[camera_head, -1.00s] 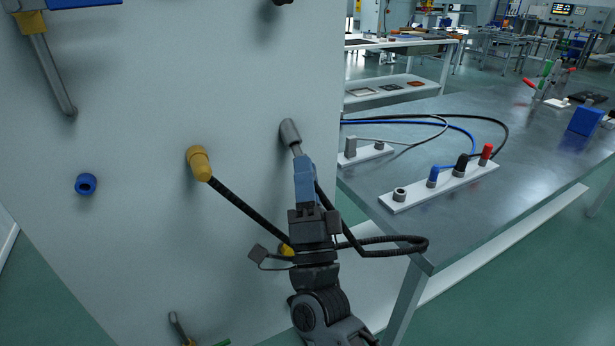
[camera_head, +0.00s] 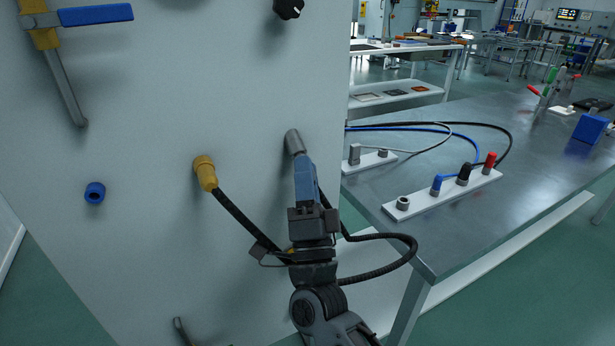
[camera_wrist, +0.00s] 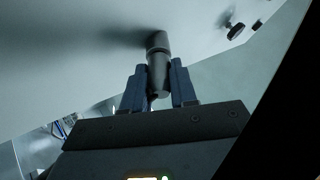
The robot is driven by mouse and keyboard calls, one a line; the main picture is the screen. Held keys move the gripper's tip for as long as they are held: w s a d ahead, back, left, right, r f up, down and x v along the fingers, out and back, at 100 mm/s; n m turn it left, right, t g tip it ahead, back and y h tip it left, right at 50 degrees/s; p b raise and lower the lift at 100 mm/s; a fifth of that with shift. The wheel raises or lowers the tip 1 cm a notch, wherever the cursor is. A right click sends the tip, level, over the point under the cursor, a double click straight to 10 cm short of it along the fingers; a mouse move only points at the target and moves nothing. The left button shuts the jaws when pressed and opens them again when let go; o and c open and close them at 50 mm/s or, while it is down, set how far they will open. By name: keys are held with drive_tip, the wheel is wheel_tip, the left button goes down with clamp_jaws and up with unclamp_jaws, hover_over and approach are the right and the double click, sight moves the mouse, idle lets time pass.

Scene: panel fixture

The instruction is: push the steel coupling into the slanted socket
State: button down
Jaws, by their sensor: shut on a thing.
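The slanted grey socket (camera_head: 293,141) sticks out of the white panel in the head view. My gripper (camera_head: 305,178) is just below it, with blue fingers shut on the steel coupling (camera_wrist: 159,76). In the wrist view the coupling stands between the fingers, its far end meeting the socket (camera_wrist: 157,41) at a visible seam, roughly in line with it. How deep the coupling sits inside cannot be told. In the head view the fingers largely hide the coupling. A black hose (camera_head: 408,245) loops to the right of my gripper.
A yellow fitting (camera_head: 205,172) with a black hose and a blue ring (camera_head: 95,193) are on the panel (camera_head: 150,110) to the left. A blue-handled lever (camera_head: 95,15) is at upper left. A bench (camera_head: 440,230) with a connector strip (camera_head: 445,193) stands at right.

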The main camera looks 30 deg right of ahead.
drive_tip(key=shift+w+r, duration=0.15)
drive_tip(key=shift+r, duration=0.05)
drive_tip(key=c, duration=0.8)
unclamp_jaws()
drive_tip(key=s+a+f+n+g+y, duration=0.2)
drive_tip(key=s+a+f+n+y, duration=0.3)
drive_tip(key=s, duration=0.7)
drive_tip(key=s+f+n+g, duration=0.25)
drive_tip(key=s+f, duration=0.45)
drive_tip(key=s, duration=0.6)
drive_tip(key=s+d+r+n+g+y, duration=0.1)
drive_tip(key=s+d+n+g+y, duration=0.1)
drive_tip(key=s+n, duration=0.3)
drive_tip(key=s+d+r+n+g+y+p, duration=0.1)
drive_tip(key=s+n, duration=0.5)
drive_tip(key=s, duration=0.7)
drive_tip(key=shift+d+r+g+y, duration=0.35)
drive_tip(key=shift+d+g+y, duration=0.15)
drive_tip(key=shift+d+g, duration=0.7)
